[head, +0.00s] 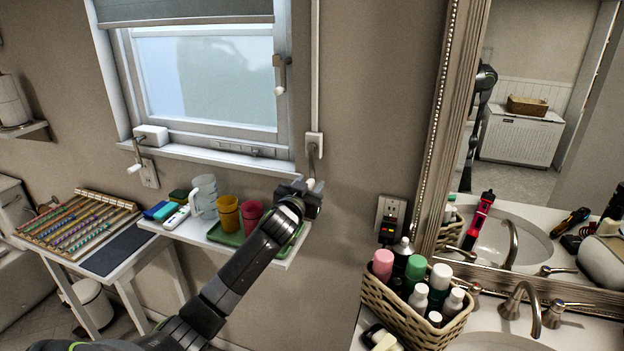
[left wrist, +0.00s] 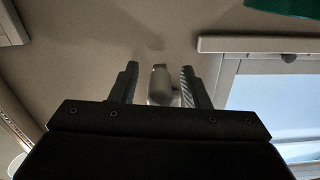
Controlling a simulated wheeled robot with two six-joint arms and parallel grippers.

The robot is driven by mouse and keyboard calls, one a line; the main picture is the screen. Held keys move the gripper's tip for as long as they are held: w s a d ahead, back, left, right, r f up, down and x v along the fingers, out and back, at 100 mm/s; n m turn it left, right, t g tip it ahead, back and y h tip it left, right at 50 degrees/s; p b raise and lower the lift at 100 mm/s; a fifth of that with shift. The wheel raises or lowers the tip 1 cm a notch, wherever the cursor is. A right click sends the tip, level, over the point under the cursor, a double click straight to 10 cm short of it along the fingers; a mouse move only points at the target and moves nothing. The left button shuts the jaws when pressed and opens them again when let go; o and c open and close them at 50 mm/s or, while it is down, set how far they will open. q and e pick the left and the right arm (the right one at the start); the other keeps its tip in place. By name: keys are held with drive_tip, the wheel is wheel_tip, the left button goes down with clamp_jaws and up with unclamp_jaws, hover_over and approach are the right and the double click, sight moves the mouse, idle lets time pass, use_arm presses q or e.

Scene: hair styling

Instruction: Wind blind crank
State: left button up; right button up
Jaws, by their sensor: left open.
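The blind crank (head: 312,160) hangs beneath a small white wall box right of the window. Its lower end reaches my left gripper (head: 308,196), which partly covers it. In the left wrist view a pale handle (left wrist: 159,86) shows between the two fingers of my left gripper (left wrist: 159,84). The fingers stand apart, and I cannot tell whether either touches the handle. The grey blind (head: 185,10) covers only the top of the window. My right gripper is not in view.
Below my left gripper is a white shelf (head: 190,236) with a green tray, cups (head: 228,213) and a jug. A wicker basket of bottles (head: 392,318) stands at the lower right beside the sink. A second small crank (head: 136,152) is left of the window.

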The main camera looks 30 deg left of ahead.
use_arm(q)
drive_tip(key=shift+x, duration=1)
clamp_jaws()
